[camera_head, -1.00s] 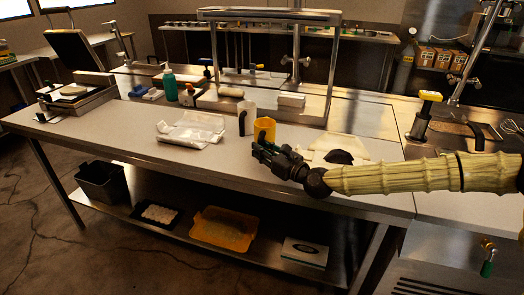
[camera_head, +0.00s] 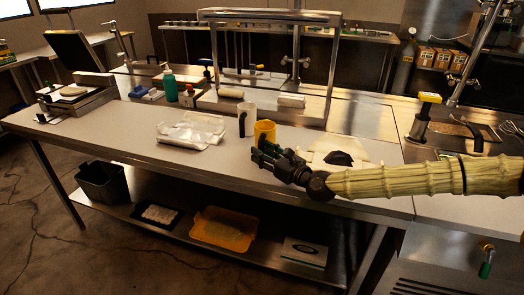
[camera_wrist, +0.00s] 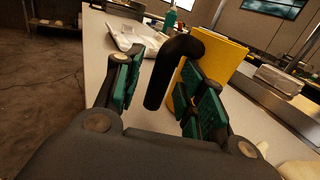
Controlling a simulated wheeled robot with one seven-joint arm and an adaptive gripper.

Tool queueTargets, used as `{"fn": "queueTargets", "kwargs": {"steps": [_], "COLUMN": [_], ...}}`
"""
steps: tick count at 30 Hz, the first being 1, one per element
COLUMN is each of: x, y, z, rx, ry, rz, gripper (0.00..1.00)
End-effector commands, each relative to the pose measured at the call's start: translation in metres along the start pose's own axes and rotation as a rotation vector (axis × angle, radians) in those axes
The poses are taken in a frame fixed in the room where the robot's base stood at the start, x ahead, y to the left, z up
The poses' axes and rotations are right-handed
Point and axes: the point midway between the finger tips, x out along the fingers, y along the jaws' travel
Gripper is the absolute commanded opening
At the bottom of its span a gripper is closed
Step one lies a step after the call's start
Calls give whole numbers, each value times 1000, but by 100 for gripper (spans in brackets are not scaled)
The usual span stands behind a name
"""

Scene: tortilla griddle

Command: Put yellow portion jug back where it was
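The yellow portion jug (camera_head: 265,131) stands on the work table, beside a clear jug with a dark handle. In the wrist view the yellow jug (camera_wrist: 222,66) fills the upper right, with its black handle (camera_wrist: 160,78) hanging toward me. My gripper (camera_head: 266,156) is at the jug's near side. In the wrist view my gripper (camera_wrist: 162,98) is open, with green-padded fingers spread. The handle shows between the fingers, with a clear gap to the left finger. The right finger overlaps the jug's body in the picture; I cannot tell whether it touches.
The clear jug (camera_head: 247,120) stands just left of the yellow one. A plastic-wrapped pack (camera_head: 192,130) lies farther left. A white cloth with a dark item (camera_head: 338,158) lies to the right. A metal frame (camera_head: 330,75) rises behind. The table's front left is clear.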

Motion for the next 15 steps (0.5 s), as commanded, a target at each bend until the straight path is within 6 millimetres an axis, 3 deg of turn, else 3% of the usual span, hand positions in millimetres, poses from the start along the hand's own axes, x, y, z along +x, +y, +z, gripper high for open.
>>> {"fn": "queueTargets", "kwargs": {"steps": [15], "x": [-69], "y": [3], "z": [5], "rx": [3], "ry": [1], "rz": [-2], "gripper": [40]}}
